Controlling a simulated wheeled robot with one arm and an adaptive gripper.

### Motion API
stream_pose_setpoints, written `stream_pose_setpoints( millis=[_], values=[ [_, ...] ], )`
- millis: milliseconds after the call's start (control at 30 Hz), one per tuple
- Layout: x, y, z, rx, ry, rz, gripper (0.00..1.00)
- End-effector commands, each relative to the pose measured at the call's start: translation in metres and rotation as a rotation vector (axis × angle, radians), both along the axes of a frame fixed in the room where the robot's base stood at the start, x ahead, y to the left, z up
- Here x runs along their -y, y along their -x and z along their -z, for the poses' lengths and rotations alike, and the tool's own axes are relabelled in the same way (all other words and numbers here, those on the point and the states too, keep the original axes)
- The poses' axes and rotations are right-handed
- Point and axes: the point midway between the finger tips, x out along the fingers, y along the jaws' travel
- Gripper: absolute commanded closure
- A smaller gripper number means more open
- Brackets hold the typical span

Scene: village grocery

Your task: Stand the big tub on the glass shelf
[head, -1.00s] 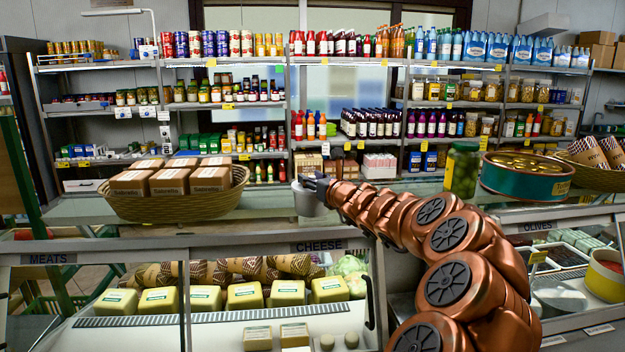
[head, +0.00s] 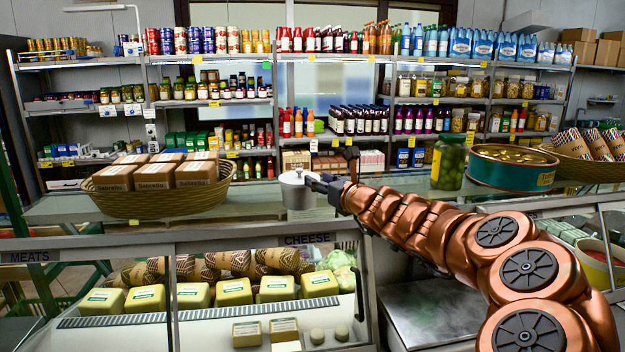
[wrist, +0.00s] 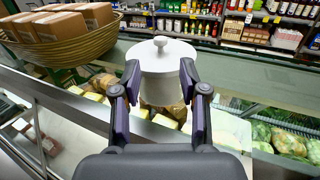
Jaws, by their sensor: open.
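The big tub (head: 297,192) is white with a knobbed lid. It stands upright on the glass shelf (head: 255,203) above the cheese case, near the front edge in the head view. In the wrist view the tub (wrist: 160,60) is straight ahead, with cheese seen through glass below it. My gripper (head: 318,183) is at the tub's right side in the head view. In the wrist view its two fingers (wrist: 160,82) are open, one on each side of the tub's near face. Whether a pad still touches it I cannot tell.
A wicker basket of brown boxes (head: 108,205) stands left of the tub. On the right are a jar of green pickles (head: 449,163), a teal tin (head: 512,172) and another basket (head: 590,170). Glass between the tub and the jar is largely bare, under my arm.

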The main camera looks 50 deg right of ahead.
Motion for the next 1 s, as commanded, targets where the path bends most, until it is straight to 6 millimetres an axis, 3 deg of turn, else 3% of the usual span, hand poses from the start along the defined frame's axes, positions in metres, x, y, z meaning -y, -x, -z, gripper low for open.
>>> stream_pose_setpoints(
  millis=[300, 567, 667, 767, 867, 1000],
  values=[
    [-0.004, 0.018, 0.001, -0.001, 0.001, 0.000, 0.57],
    [-0.005, 0.019, 0.001, -0.002, 0.001, -0.001, 0.57],
    [-0.015, 0.013, -0.001, -0.011, 0.027, -0.025, 0.57],
    [-0.050, -0.004, -0.004, -0.038, 0.117, -0.103, 0.57],
    [-0.112, -0.025, -0.005, -0.077, 0.275, -0.245, 0.57],
    [-0.220, -0.043, 0.006, -0.131, 0.549, -0.496, 0.57]
  ],
)
